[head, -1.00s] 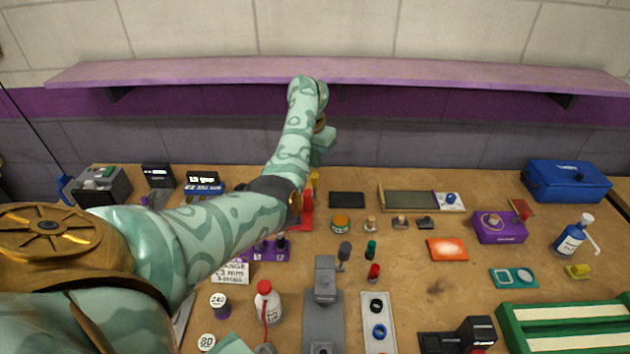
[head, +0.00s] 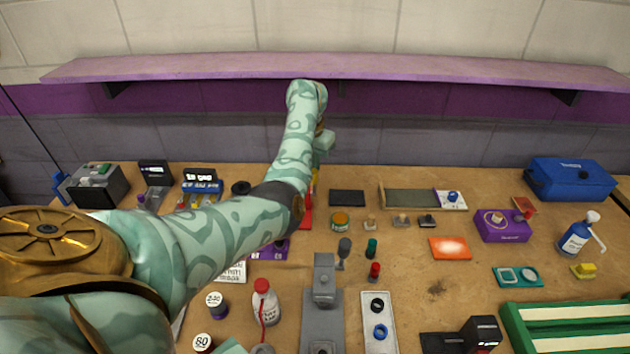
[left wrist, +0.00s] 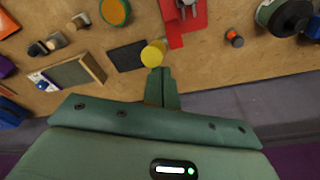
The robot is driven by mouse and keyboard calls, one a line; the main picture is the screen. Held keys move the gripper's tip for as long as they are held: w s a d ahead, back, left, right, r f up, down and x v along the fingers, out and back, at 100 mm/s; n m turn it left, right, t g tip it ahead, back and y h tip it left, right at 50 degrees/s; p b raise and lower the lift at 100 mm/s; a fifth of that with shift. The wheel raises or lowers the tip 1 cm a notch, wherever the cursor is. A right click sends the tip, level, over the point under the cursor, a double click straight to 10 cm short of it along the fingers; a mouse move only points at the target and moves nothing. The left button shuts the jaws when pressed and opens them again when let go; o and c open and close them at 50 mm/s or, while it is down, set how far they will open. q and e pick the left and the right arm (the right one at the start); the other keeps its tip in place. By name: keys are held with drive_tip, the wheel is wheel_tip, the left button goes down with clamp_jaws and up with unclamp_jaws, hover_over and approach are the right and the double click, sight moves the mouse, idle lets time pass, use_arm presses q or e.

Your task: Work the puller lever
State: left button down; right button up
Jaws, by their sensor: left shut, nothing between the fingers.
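A red fixture (head: 307,208) stands near the back of the bench, mostly hidden behind my left arm in the head view. In the left wrist view the red fixture (left wrist: 183,28) has grey metal parts, and a round yellow knob (left wrist: 153,54) shows beside it. I take these for the puller and its lever end, but cannot be sure. My left gripper (left wrist: 160,73) is shut and empty, with its fingertips right at the yellow knob; whether they touch I cannot tell. In the head view its fingers are hidden behind the forearm. My right gripper is not in view.
A dark flat pad (head: 347,198) and an orange-topped tin (head: 340,220) lie just right of the red fixture. A grey lever device (head: 323,290) and a white bottle (head: 265,303) stand in front. A purple shelf (head: 420,68) runs above the bench.

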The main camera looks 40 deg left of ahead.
use_arm(q)
drive_tip(key=shift+f+b, duration=0.4)
drive_tip(key=shift+f, duration=0.25)
drive_tip(key=shift+d+r, duration=0.1)
drive_tip(key=shift+s+d+p, duration=0.3)
drive_tip(key=shift+s+p, duration=0.1)
drive_tip(key=shift+p, duration=0.1)
drive_tip(key=shift+s, duration=0.1)
